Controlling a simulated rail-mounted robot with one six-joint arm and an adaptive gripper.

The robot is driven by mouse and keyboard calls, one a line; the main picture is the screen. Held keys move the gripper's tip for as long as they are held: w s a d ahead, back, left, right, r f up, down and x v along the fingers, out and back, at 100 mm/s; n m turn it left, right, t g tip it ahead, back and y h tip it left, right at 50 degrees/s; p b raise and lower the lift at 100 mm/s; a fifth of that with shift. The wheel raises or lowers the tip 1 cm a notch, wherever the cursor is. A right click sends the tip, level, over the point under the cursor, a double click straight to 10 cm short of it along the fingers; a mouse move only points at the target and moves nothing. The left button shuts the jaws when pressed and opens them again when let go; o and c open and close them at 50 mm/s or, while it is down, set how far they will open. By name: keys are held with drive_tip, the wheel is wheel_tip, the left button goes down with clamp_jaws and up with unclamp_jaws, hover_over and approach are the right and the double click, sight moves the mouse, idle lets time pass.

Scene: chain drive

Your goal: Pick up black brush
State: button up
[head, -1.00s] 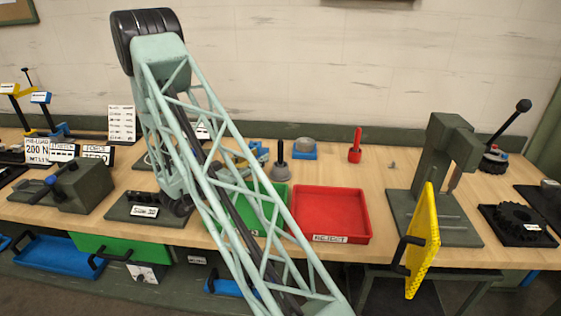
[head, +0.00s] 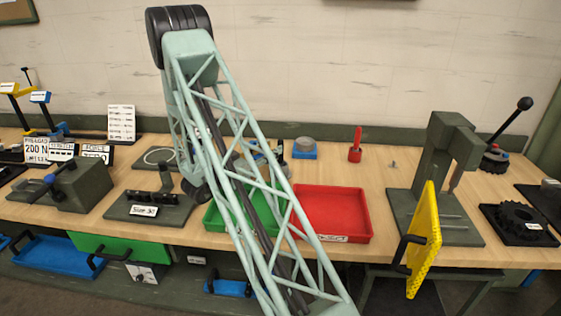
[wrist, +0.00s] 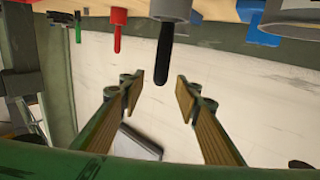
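The black brush (wrist: 164,52) shows in the wrist view as a dark upright handle on a grey round base, upside down in that picture. In the head view the black brush (head: 280,149) stands at the back of the bench, partly hidden by my arm's lattice link. My gripper (wrist: 160,90) is open and empty in the wrist view. Its two fingers lie either side of the line of the handle, and the handle's tip appears just beyond the fingertips, not between the pads. My gripper is hidden or unclear behind the arm in the head view.
A red-handled tool (head: 355,146) and a blue block with a grey cup (head: 304,149) stand near the brush. The red tray (head: 365,215) and green tray (head: 213,217) lie in front. A dark green press (head: 440,170) stands right. Bare bench lies behind the red tray.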

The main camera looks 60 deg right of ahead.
sight(281, 143)
drive_tip(key=shift+d, duration=0.5)
drive_tip(key=shift+s+d, duration=0.1)
drive_tip(key=shift+d, duration=0.05)
drive_tip(key=shift+s+d+b, duration=0.15)
drive_tip(key=shift+d+b, duration=0.15)
drive_tip(key=shift+d, duration=0.95)
drive_tip(key=shift+s+d+b, duration=0.1)
drive_tip(key=shift+d+b, duration=0.2)
drive_tip(key=shift+d, duration=0.9)
drive_tip(key=c, duration=0.9)
